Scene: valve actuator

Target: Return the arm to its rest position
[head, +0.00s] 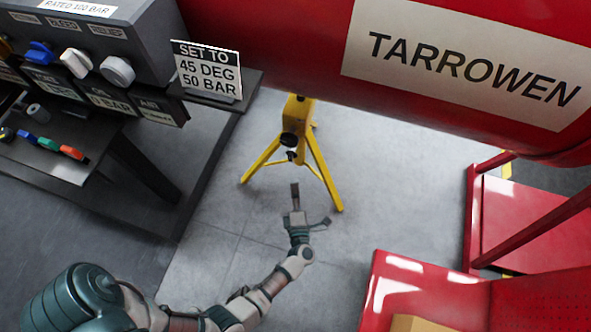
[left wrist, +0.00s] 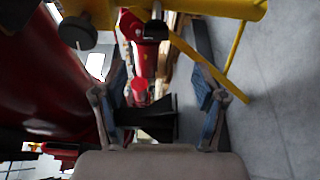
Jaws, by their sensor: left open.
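My left arm comes in from the lower left in the head view, and its gripper (head: 309,207) is over the grey floor, in front of the yellow tripod stand (head: 321,160). The gripper is open and empty. In the left wrist view its two blue-padded fingers (left wrist: 165,88) stand wide apart. The tripod's yellow parts (left wrist: 215,8) show at the top of that view, beyond the fingers. My right gripper is not in view.
A large red tank (head: 300,45) crosses the top. A grey panel (head: 90,45) with knobs and a small tool shelf (head: 60,170) stand at left. A red cabinet (head: 430,290) is at lower right. Floor around the gripper looks clear.

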